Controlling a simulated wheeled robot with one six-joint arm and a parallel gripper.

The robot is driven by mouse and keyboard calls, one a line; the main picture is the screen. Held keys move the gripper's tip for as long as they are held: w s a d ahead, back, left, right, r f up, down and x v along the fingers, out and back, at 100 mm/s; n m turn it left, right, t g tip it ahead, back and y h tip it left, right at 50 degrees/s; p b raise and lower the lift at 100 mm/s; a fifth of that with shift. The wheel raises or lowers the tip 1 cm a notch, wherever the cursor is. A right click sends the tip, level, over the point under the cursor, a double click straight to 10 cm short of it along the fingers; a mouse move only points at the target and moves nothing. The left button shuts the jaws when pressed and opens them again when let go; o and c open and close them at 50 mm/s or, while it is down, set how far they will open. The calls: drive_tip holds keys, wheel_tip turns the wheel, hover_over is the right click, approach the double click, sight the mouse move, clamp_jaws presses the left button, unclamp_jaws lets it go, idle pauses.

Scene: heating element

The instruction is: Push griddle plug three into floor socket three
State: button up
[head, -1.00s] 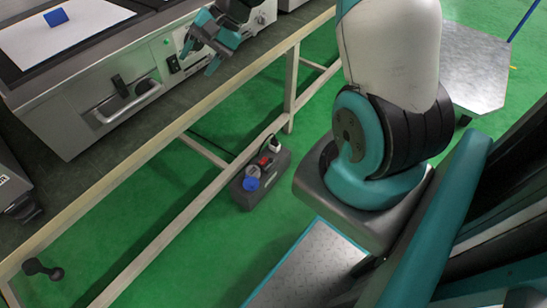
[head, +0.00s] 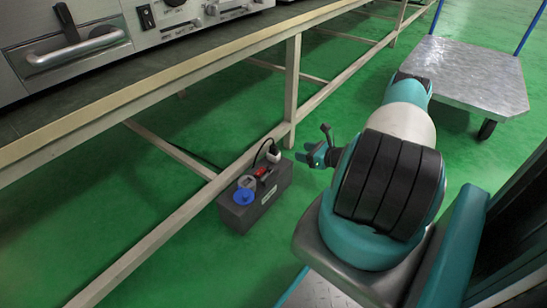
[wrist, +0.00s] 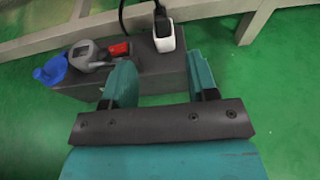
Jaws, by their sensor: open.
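A dark grey floor socket box (head: 262,210) stands on the green floor by the bench's lower rail. A white plug (head: 273,154) with a black cord is at its far end; it also shows in the wrist view (wrist: 165,40). I cannot tell how deep the plug sits, and no number is readable. A red switch (wrist: 120,49) and a blue round cap (wrist: 52,70) by a grey socket (wrist: 88,57) are on the same box. My gripper (head: 320,153) is open and empty, right of the box; in the wrist view its fingers (wrist: 162,82) are apart, below the plug.
The steel bench (head: 130,95) with appliances stands to the left; its leg (head: 292,90) and lower rail (head: 185,230) run close behind the box. A flat metal trolley (head: 465,75) stands at the back right. Green floor is clear in front of the box.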

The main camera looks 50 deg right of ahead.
sight(277, 148)
drive_tip(key=b+x, duration=0.4)
drive_tip(key=x, duration=0.5)
drive_tip(key=shift+w+f, duration=0.1)
drive_tip(key=shift+f, duration=0.1)
drive_tip(key=b+x, duration=0.4)
drive_tip(key=shift+w+a+f, duration=0.1)
drive_tip(key=shift+w+f, duration=0.1)
drive_tip(key=shift+f, duration=0.3)
drive_tip(key=shift+w, duration=0.4)
drive_tip(key=shift+r, duration=0.1)
clamp_jaws()
